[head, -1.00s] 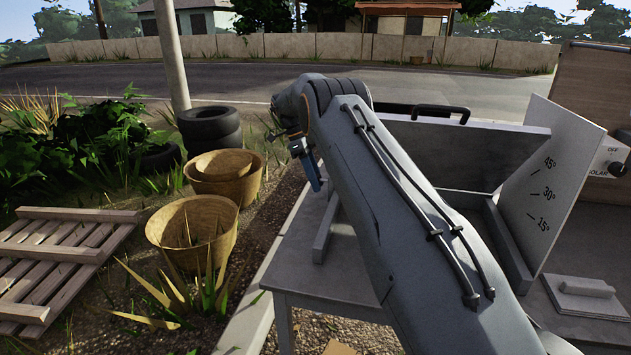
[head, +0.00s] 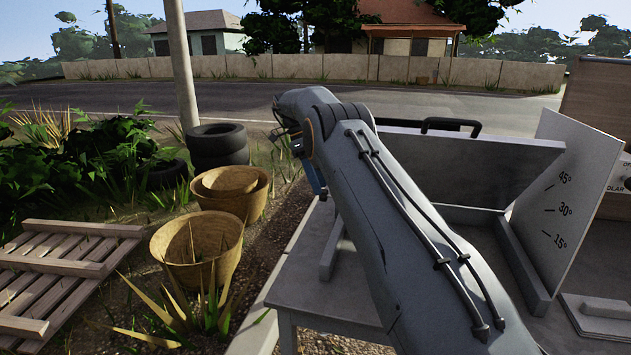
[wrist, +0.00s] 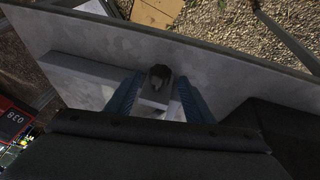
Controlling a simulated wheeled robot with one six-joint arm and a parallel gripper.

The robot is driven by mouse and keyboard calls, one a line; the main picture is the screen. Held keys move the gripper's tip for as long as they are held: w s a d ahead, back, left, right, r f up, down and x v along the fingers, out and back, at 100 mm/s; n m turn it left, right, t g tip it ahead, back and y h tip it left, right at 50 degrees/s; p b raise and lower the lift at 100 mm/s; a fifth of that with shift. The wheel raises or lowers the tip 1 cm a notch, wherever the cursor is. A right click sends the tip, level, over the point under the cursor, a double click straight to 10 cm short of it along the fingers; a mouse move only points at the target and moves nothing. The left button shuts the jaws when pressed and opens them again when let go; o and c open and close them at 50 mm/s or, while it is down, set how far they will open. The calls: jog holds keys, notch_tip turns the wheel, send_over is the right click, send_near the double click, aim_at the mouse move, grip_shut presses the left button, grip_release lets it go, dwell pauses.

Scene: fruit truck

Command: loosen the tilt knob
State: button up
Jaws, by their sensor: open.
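The tilt stand shows in the head view as a grey tilted panel (head: 470,165) with a black handle, beside a white plate (head: 553,205) marked 45°, 30° and 15°. In the head view my arm hides the knob and most of my gripper; part of a blue finger (head: 318,180) shows.
The stand is on a grey table (head: 330,293). A box with a dial and OFF lettering is at the right edge. Two woven baskets (head: 197,250), stacked tyres (head: 218,145) and a wooden pallet (head: 60,265) lie on the ground to the left.

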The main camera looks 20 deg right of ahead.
jog(key=shift+b+v, duration=0.5)
jog(key=shift+v, duration=0.9)
